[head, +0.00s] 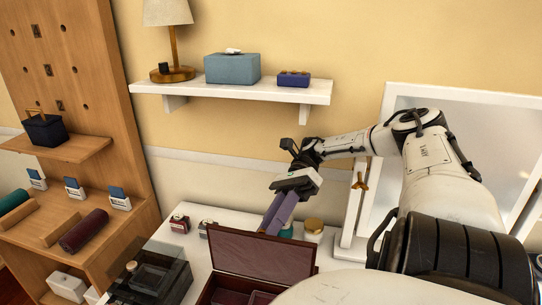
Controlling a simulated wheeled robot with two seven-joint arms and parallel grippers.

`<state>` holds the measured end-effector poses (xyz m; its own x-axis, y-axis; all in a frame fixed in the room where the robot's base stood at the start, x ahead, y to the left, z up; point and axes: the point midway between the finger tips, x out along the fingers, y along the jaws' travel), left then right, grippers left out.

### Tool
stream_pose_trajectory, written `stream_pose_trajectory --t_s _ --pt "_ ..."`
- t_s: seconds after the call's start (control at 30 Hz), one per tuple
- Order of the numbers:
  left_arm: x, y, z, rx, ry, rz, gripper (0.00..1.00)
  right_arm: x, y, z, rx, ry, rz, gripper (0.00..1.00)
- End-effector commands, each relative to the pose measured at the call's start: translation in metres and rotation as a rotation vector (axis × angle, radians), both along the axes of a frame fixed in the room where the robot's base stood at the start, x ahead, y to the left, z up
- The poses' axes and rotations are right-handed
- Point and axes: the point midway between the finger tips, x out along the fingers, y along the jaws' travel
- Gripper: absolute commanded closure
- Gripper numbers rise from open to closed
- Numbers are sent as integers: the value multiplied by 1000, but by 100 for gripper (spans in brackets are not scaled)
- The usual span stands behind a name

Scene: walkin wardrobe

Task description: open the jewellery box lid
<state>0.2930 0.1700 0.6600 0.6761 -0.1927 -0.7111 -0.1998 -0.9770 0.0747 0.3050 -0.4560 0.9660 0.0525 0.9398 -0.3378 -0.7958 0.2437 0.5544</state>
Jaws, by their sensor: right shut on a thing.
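The jewellery box (232,297) is dark reddish brown and stands on the white table at the bottom middle of the head view. Its lid (258,258) is raised, with its lined inner face towards me, and the compartments inside the box show below it. My right gripper (268,228) reaches down from the upper right behind the lid. Its purple-grey fingers are shut on the lid's top edge; the tips are partly hidden behind it. The front of the box is cut off by the frame and by my own body. My left gripper is not in view.
A dark box with a clear top (150,278) stands left of the jewellery box. A mirror (385,150) is at the right. A wall shelf (240,92) holds a lamp and boxes.

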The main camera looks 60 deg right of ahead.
Motion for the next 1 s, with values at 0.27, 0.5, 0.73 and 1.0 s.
stream_pose_trajectory --t_s 0.27,0.5,0.73,1.0 --pt "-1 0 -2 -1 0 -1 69 -2 1 -15 -19 18 -10 69" --pt "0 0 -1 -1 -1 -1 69 -2 0 -13 -20 14 -11 64" --pt "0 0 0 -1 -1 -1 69 0 0 -7 -19 8 -9 64" --pt "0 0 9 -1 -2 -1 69 0 -1 34 -23 9 -7 64"
